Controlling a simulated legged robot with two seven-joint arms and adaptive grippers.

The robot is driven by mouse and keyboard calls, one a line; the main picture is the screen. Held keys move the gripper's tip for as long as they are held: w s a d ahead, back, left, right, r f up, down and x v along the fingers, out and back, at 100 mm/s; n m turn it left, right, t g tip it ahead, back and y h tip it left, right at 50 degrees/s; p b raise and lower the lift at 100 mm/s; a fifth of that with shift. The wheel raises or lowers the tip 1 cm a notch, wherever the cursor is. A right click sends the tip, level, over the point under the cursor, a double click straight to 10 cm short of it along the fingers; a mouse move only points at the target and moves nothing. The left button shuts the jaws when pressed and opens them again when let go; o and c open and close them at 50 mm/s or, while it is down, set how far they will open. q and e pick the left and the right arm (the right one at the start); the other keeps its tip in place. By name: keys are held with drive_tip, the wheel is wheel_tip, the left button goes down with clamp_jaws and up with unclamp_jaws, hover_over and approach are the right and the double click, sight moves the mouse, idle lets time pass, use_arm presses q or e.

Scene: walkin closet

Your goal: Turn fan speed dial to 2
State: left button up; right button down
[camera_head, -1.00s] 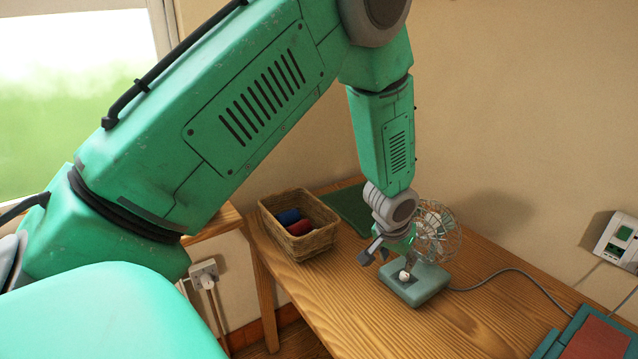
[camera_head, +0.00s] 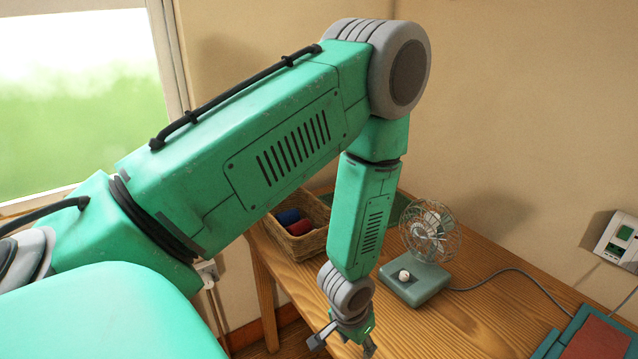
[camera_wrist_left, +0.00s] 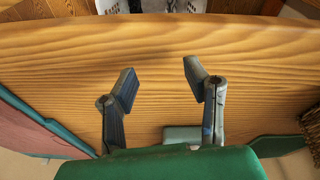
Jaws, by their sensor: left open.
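The small fan (camera_head: 432,232) has a wire cage and a grey-green base (camera_head: 418,287) and stands upright on the wooden table. Its white speed dial (camera_head: 404,276) is on top of the base; I cannot read its setting. My left gripper (camera_head: 344,346) is open and empty, in front of the fan and to its left, apart from the dial. In the left wrist view the gripper (camera_wrist_left: 160,84) has its two fingers spread over bare wood. A strip of the fan's base (camera_wrist_left: 182,133) shows there, mostly hidden by my gripper's body. My right gripper is not in view.
A wicker basket (camera_head: 305,242) with red and blue items stands behind my left forearm. A teal and red folder-like item (camera_head: 592,335) lies at the table's right. A cable runs from the fan across the table (camera_head: 480,310). A wall socket panel (camera_head: 618,240) is at right.

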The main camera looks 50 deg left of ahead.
use_arm(q)
drive_tip(key=s+d+f+g, duration=0.1)
drive_tip(key=s+f, duration=0.3)
drive_tip(key=s, duration=0.7)
drive_tip(key=shift+s+d+m, duration=0.2)
drive_tip(key=shift+d+m, duration=0.1)
